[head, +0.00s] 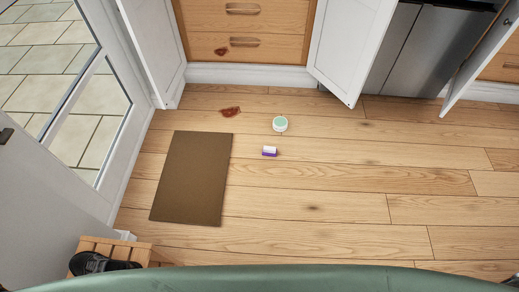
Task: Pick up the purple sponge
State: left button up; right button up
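The purple sponge (269,152) is a small block with a white upper part and a purple lower part. It lies on the wooden floor near the middle of the head view, to the right of a brown mat. Nothing covers it. Neither of my grippers shows in the head view, and nothing is touching the sponge.
A round container with a pale green top (280,124) stands just behind the sponge. The brown mat (192,178) lies left. White cabinet doors (350,45) stand open at the back. A wooden rack (140,252) holds a dark shoe (100,264). The right floor is clear.

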aim_at(268, 151)
jog(key=i+l+u, duration=0.25)
jog(key=u, duration=0.15)
jog(key=i+l+u, duration=0.25)
jog(key=l+u, duration=0.15)
